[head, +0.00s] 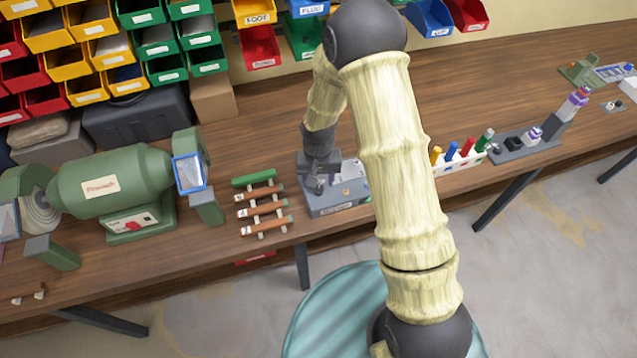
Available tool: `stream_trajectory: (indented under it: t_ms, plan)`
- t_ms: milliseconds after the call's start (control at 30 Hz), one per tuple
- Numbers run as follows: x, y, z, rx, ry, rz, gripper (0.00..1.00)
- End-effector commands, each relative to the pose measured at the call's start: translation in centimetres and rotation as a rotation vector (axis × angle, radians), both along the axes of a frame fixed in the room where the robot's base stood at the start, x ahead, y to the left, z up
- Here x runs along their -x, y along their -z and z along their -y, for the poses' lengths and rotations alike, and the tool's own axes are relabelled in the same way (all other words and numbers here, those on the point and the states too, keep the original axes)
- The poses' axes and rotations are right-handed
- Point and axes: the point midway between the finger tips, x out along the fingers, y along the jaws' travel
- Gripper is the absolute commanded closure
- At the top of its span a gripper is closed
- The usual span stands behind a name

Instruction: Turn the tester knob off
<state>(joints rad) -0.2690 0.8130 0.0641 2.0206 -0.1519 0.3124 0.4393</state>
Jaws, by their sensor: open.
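A grey box (337,209) with a light top panel and a label on its front edge stands on the bench; it looks like the tester. My gripper (318,186) is open and points down over the left part of this box. The gripper covers that part of the panel. A small brownish spot (346,192) shows on the panel right of the gripper. I cannot make out the knob or its setting, nor whether the fingers touch anything. My arm hides the box's right side.
A green bench grinder (118,186) stands to the left. A rack of wooden-handled tools (262,212) lies just left of the box. A white holder (463,161) with coloured pens is right of my arm. Coloured bins (160,40) hang behind. The bench behind the box is bare.

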Motion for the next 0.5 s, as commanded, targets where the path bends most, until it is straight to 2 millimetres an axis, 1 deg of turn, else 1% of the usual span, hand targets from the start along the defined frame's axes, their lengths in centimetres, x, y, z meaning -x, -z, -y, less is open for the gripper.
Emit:
stream_trajectory:
  t_ms: [100,200,333,500]
  plan:
    - [0.0,1.6,0.0,0.001,0.0,-0.003,0.5]
    - [0.1,2.6,0.0,0.001,0.0,-0.003,0.5]
    - [0.0,3.2,0.0,0.0,0.0,-0.001,0.5]
    - [0.0,3.4,0.0,0.0,0.0,0.0,0.5]
